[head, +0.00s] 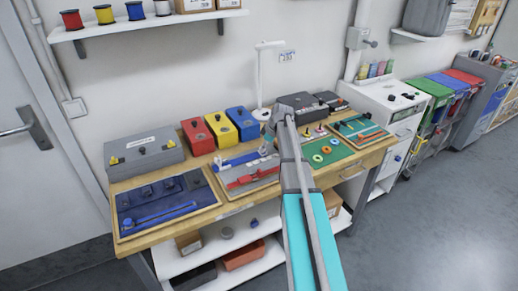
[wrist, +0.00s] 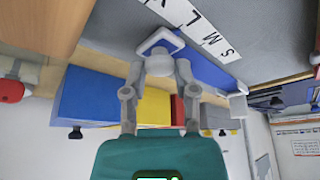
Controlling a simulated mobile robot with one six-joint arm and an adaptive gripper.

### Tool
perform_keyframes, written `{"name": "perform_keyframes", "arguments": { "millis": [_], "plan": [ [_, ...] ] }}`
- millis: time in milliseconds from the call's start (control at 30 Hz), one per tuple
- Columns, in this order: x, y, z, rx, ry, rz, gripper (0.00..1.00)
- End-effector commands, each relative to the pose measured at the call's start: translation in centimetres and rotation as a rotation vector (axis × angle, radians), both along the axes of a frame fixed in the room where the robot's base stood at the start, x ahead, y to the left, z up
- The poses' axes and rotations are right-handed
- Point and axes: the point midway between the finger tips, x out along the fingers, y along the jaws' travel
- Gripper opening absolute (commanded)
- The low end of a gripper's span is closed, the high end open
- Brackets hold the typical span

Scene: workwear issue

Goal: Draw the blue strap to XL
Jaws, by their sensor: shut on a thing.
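The blue strap (head: 238,160) lies along the back of a grey board (head: 268,167) on the workbench. In the wrist view the blue strap (wrist: 210,72) runs right from a pale pull piece (wrist: 160,43) toward a light grey end block (wrist: 237,104). My gripper (wrist: 160,66) is shut on the pull piece. Beside the strap is a white size strip (wrist: 203,30) with S, M, L and part of another letter at the picture edge. The pull piece is near L, toward that cut-off letter; its exact mark is unclear. In the head view my gripper (head: 268,138) is partly hidden by my arm.
A red strap (head: 250,179) lies in front of the blue one. Red (head: 197,136), yellow (head: 220,130) and blue (head: 243,123) boxes stand behind. A blue tray (head: 165,205) is at left, a green mat (head: 327,152) at right. A white lamp (head: 262,85) stands behind.

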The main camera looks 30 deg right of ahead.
Motion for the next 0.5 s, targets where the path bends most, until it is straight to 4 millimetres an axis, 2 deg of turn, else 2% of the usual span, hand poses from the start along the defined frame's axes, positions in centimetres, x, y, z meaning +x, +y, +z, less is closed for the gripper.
{"name": "perform_keyframes", "arguments": {
  "millis": [267,300,467,500],
  "plan": [
    [-0.02,-0.18,-0.03,-0.001,0.0,0.001,0.0],
    [-0.02,-0.18,-0.03,-0.001,0.0,0.001,0.41],
    [-0.02,-0.15,-0.02,0.0,0.0,0.001,0.71],
    [-0.02,-0.15,-0.02,0.0,0.0,0.001,0.73]
  ]
}}
